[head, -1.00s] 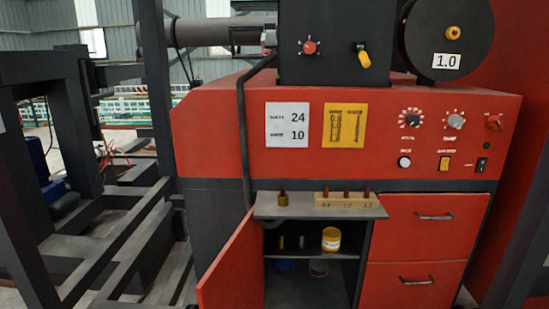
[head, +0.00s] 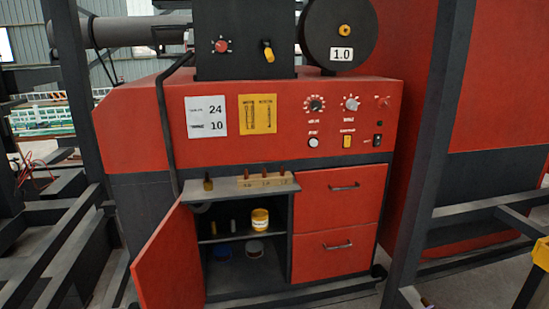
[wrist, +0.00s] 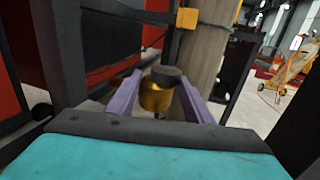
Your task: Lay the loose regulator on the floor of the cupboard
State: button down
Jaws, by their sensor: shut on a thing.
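My gripper (wrist: 160,80) shows in the wrist view with its two purple fingers shut on a brass-coloured round body with a dark cap, which looks like the regulator (wrist: 156,98). It is held clear of the cupboard. The cupboard (head: 291,238) is in the head view, low in the front of the red machine. Its red door (head: 168,262) stands open to the left. I cannot clearly make out my gripper in the head view.
A shelf inside the cupboard (head: 240,236) holds a yellow pot (head: 260,219) and small cylinders. The ledge above (head: 225,188) carries a small brass piece (head: 208,183) and a wooden block (head: 265,180). A dark post (head: 425,150) stands right of the drawers. The cupboard floor's front looks clear.

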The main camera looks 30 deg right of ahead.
jog(key=shift+s+r, duration=0.1)
jog(key=shift+s, duration=0.3)
jog(key=w+a+r+n+t+y+b, duration=0.1)
jog(key=w+a+r+n+t+b, duration=0.3)
jog(key=w+a, duration=1.1)
jog(key=w+a+f+n+t+y+b, duration=0.1)
jog(key=w+a+n+t+y, duration=0.35)
jog(key=w+a, duration=1.05)
jog(key=w+a+r+t+b, duration=0.25)
jog(key=w+a+t, duration=0.25)
jog(key=w+a, duration=0.75)
jog(key=s+a+r+n+b, duration=0.1)
jog(key=a, duration=0.8)
jog(key=s+a+r+n+b, duration=0.1)
jog(key=a+r, duration=0.1)
jog(key=a, duration=0.8)
jog(key=shift+s+d+f+m+g+h, duration=0.2)
jog(key=shift+s+d+m+g, duration=0.05)
jog(key=shift+s+d+m, duration=0.25)
jog(key=shift+s+d+f+m+g+h, duration=0.15)
jog(key=shift+s+d+m+g+h, duration=0.1)
jog(key=shift+s+m, duration=0.25)
jog(key=shift+s+d+f+m+g+h, duration=0.25)
jog(key=shift+s+d+m, duration=0.15)
jog(key=shift+s, duration=0.2)
